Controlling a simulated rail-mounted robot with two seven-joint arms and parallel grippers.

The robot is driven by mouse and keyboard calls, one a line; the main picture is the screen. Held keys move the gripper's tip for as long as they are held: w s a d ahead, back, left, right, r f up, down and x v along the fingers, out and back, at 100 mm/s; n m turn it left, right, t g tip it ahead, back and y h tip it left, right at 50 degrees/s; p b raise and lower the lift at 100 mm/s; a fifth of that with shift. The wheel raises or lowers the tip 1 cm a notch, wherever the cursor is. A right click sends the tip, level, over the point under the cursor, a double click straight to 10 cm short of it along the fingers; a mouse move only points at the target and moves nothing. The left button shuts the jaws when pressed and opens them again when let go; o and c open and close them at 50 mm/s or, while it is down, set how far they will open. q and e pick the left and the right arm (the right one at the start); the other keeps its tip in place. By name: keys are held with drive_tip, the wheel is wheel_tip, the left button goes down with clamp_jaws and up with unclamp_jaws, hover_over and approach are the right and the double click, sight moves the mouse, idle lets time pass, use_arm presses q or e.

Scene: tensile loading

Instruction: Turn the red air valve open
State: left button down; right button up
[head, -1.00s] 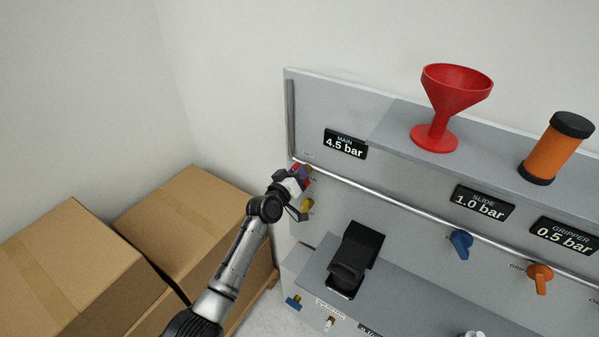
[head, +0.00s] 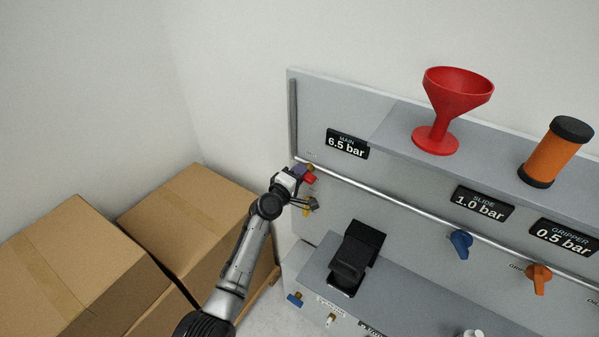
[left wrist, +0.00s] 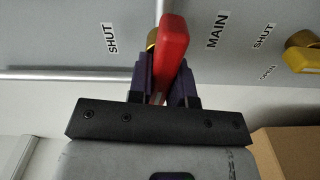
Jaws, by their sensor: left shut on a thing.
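The red air valve handle (left wrist: 171,50) fills the middle of the left wrist view, with its brass stem behind it and MAIN and SHUT labels on the panel to either side. In the head view the red handle (head: 309,179) shows at the panel's left end. My left gripper (head: 303,176) is shut on it, with a dark finger on each side of the handle (left wrist: 163,82). The MAIN display (head: 346,145) reads 6.5 bar. My right gripper is not in view.
A yellow valve handle (left wrist: 303,60) sits close by on the panel. Blue (head: 461,243) and orange (head: 539,278) knobs are farther right. A red funnel (head: 440,110) and an orange cylinder (head: 553,153) stand on the shelf. Cardboard boxes (head: 75,270) stand at left.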

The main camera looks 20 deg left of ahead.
use_arm(q)
drive_tip(key=shift+n, duration=0.6)
drive_tip(key=shift+f+n, duration=0.1)
drive_tip(key=shift+n, duration=0.2)
drive_tip(key=c, duration=1)
unclamp_jaws()
drive_tip(key=shift+c, duration=0.2)
drive_tip(key=shift+s+a+p, duration=0.15)
drive_tip(key=shift+s+p, duration=0.25)
drive_tip(key=shift+s, duration=0.05)
drive_tip(key=p+v, duration=0.3)
drive_tip(key=v, duration=1)
drive_tip(key=shift+w, duration=0.1)
